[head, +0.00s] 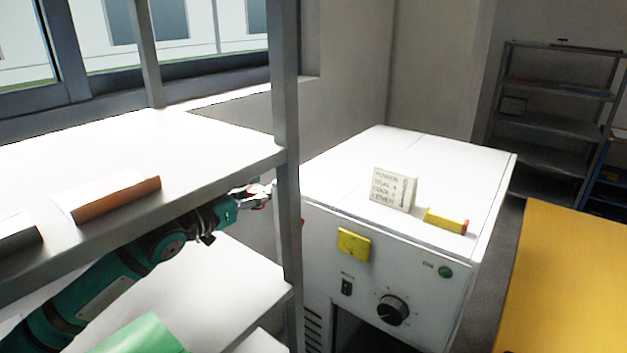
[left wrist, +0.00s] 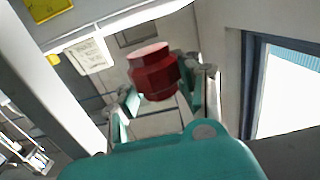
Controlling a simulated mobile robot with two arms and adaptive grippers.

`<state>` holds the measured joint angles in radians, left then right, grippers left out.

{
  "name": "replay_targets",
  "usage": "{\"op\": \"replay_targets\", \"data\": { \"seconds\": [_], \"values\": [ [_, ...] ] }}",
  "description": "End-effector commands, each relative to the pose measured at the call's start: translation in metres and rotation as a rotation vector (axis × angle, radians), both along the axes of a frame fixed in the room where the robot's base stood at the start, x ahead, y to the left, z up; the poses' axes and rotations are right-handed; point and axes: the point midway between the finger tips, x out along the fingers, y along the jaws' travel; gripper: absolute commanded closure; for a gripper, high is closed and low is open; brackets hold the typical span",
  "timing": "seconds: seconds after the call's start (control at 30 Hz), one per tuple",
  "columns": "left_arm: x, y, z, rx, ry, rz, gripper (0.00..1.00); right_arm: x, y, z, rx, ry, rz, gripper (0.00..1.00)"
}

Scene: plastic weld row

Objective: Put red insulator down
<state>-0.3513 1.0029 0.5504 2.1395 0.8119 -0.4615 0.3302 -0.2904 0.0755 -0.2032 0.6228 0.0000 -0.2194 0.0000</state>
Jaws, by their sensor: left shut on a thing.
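The red insulator (left wrist: 153,74) shows in the left wrist view as a dark red, stepped, round piece between the fingers of my left gripper (left wrist: 158,92). The gripper is shut on it and holds it in the air. In the head view my left gripper (head: 262,196) is behind the shelf post, beside the white machine (head: 345,165). The insulator is mostly hidden there by the post.
A small printed sign (head: 394,189) and a yellow and red block (head: 446,221) stand on the machine top, which is otherwise clear. The shelf post (head: 288,200) stands close to my left arm. A brown block (head: 116,199) lies on the upper shelf (head: 190,135). A yellow table (head: 570,280) is at right.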

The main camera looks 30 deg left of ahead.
Motion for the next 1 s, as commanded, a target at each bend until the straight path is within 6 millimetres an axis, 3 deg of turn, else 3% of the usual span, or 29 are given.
{"op": "replay_targets", "data": {
  "seconds": [0.17, 0.4, 0.8, 1.0],
  "values": [
    [0.029, -0.001, 0.006, 0.0, -0.006, 0.001, 1.0, -0.001, -0.011, 0.009, -0.013, 0.002, -0.001, 0.6],
    [0.071, -0.005, 0.006, -0.001, -0.006, 0.001, 1.0, -0.019, -0.012, 0.023, -0.016, 0.026, -0.001, 0.6],
    [0.153, -0.013, 0.005, -0.001, -0.003, 0.0, 1.0, -0.009, 0.001, 0.053, 0.002, 0.013, -0.005, 0.6],
    [0.173, -0.013, 0.001, 0.001, -0.001, 0.001, 1.0, -0.008, 0.002, 0.057, 0.003, 0.012, -0.004, 0.6]
  ]
}}
